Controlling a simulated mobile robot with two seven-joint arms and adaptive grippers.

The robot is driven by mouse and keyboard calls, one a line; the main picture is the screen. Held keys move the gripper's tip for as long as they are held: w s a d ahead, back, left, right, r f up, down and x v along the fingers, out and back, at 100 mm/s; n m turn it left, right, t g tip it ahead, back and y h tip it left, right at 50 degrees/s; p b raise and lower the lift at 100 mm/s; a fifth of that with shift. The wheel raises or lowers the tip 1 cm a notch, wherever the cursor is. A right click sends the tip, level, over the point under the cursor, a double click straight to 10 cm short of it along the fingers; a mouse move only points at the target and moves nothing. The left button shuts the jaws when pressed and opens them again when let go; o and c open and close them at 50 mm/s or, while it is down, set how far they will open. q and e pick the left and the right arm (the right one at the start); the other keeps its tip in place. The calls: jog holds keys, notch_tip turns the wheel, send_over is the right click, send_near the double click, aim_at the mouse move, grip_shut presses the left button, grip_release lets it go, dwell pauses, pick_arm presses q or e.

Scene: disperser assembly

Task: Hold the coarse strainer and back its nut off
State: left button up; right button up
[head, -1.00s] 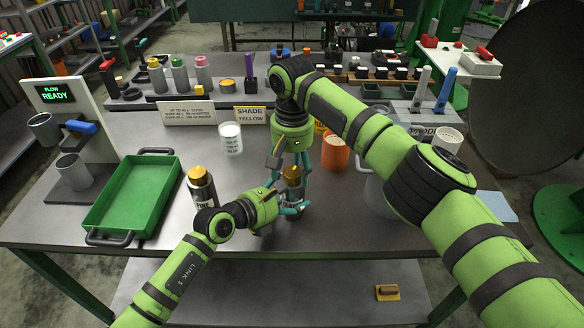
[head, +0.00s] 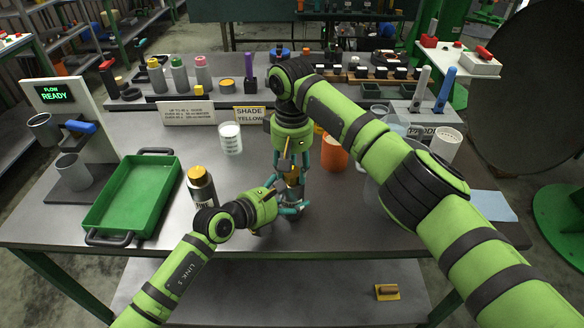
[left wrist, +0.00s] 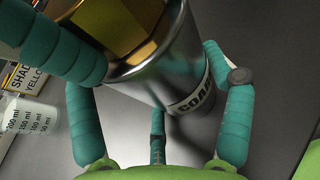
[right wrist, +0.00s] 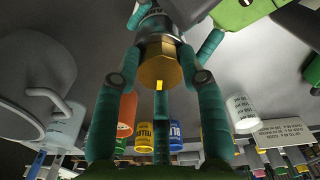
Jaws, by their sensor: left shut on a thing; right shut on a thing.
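The coarse strainer (head: 291,197) is a metal cylinder standing upright near the table's front edge. In the left wrist view its body (left wrist: 180,75) shows part of its label. Its brass hex nut (left wrist: 118,28) sits on top; it also shows in the right wrist view (right wrist: 160,66), with a small yellow mark. My left gripper (head: 290,210) is shut around the strainer body from the left. My right gripper (head: 293,172) points down from above and is shut on the nut. Fingers hide much of both parts in the head view. I cannot see the thread.
A dark strainer with a brass nut (head: 199,186) stands left of my left gripper. A green tray (head: 133,190) lies farther left. A white beaker (head: 230,138) stands behind, and an orange cup (head: 335,153) stands just right of my right gripper. The table front is clear.

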pick_arm(q)
jog(key=shift+d, duration=0.1)
pick_arm(e)
jog(key=o, duration=1.2)
jog(key=shift+a, duration=0.1)
jog(key=shift+c, duration=0.2)
notch_tip(320, 180, up, 12)
pick_arm(q)
jog(key=o, duration=1.5)
